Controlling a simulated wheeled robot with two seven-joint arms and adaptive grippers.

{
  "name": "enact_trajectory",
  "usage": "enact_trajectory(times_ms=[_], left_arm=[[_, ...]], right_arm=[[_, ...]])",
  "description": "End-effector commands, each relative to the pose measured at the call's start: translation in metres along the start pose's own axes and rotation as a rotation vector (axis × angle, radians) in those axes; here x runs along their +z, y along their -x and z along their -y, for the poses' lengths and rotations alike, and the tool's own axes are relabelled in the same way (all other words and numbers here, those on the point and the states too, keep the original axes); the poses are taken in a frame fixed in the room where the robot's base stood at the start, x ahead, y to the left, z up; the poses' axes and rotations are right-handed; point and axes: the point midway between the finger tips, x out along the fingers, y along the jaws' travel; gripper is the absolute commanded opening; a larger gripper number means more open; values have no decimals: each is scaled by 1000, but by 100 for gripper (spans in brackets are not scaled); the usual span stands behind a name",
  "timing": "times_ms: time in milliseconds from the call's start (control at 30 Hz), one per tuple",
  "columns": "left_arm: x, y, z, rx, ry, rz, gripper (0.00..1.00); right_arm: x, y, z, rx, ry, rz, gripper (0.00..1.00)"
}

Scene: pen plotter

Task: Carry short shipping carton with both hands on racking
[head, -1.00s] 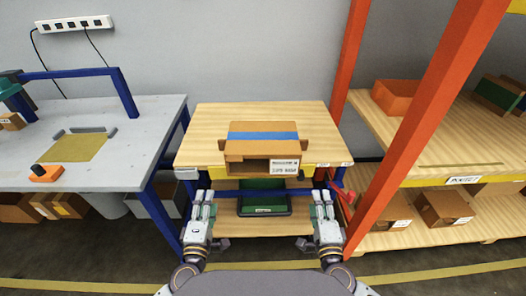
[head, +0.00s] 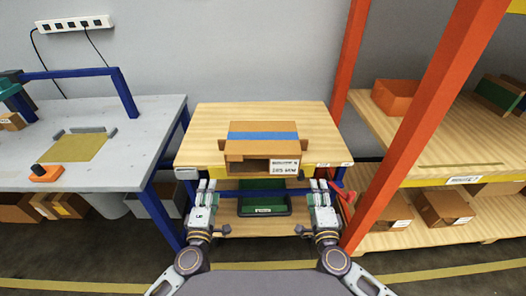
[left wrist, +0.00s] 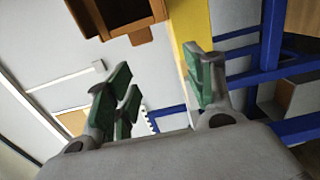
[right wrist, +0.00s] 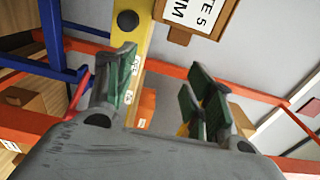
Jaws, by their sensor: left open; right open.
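The short shipping carton (head: 262,147) is brown with blue tape on top and a white label on its front. It sits near the front edge of the wooden table, with a tab on each side. Its underside corner shows in the left wrist view (left wrist: 112,15) and its label side in the right wrist view (right wrist: 195,15). My left gripper (head: 207,186) is open and empty, in front of and below the table edge, left of the carton. My right gripper (head: 319,187) is open and empty, mirrored on the right. The racking (head: 450,181) stands at the right.
The racking's orange upright (head: 405,120) stands between table and shelves. An orange box (head: 395,97) and a green-and-brown box (head: 500,94) sit on its upper shelf, with bare wood in front. A green tray (head: 264,205) lies under the table. A grey workbench (head: 110,170) is at left.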

Motion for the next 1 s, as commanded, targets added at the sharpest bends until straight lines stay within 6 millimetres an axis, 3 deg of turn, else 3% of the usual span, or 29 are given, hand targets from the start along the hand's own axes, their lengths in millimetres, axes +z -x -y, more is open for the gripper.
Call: enact_trajectory(times_ms=[1000], left_arm=[[0,-82,0,0,1,0,54]], right_arm=[[0,-82,0,-1,1,0,54]])
